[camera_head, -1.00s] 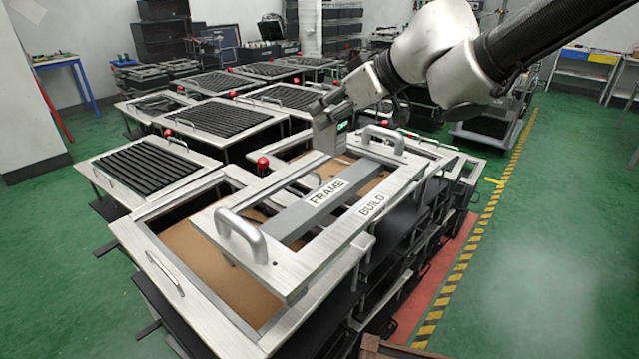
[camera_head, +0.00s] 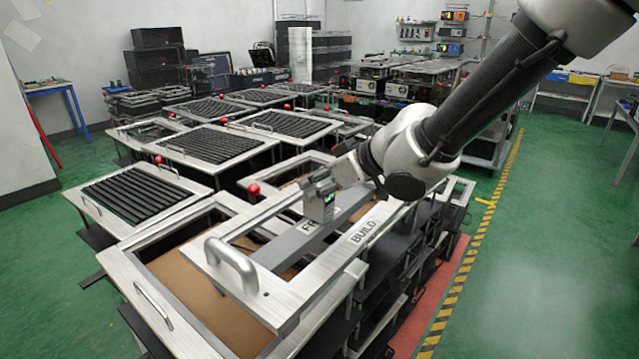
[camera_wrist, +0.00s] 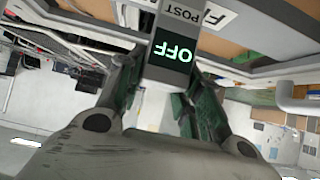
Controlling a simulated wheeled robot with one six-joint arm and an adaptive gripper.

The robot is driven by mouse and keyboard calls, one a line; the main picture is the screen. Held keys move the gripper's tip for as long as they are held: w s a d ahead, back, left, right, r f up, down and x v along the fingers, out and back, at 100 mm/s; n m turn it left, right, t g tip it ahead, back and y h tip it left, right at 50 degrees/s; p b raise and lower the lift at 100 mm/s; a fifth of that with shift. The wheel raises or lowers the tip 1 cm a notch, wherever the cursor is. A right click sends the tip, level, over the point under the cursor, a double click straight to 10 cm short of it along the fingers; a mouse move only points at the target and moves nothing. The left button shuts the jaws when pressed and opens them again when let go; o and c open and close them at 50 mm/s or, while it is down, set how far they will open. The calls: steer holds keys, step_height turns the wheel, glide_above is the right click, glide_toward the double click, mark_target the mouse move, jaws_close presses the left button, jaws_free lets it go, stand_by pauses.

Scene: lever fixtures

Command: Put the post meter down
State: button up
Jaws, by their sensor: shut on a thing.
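The post meter is a small grey block with a dark display that reads OFF in green and a POST label; it shows large in the wrist view (camera_wrist: 172,52). In the head view the post meter (camera_head: 321,210) is upright over the grey bar marked FRAME (camera_head: 282,250), hiding part of its lettering. My gripper (camera_head: 320,188) is shut on the meter's upper part, and the wrist view shows one finger on each side. I cannot tell whether the meter's base touches the bar.
A metal frame marked BUILD (camera_head: 364,236) with a raised handle (camera_head: 232,262) surrounds the bar. It lies over an open case with a brown floor (camera_head: 195,290). Slatted black panels (camera_head: 135,197) fill the back left. Green floor is free at right.

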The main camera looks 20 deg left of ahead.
steer(key=o, duration=1.2)
steer(key=shift+f, duration=0.15)
steer(key=shift+o, duration=0.2)
steer(key=shift+d+r, duration=0.15)
steer(key=shift+r, duration=0.2)
steer(key=v, duration=1.1)
steer(key=shift+d+r, duration=0.15)
steer(key=shift+d, duration=0.05)
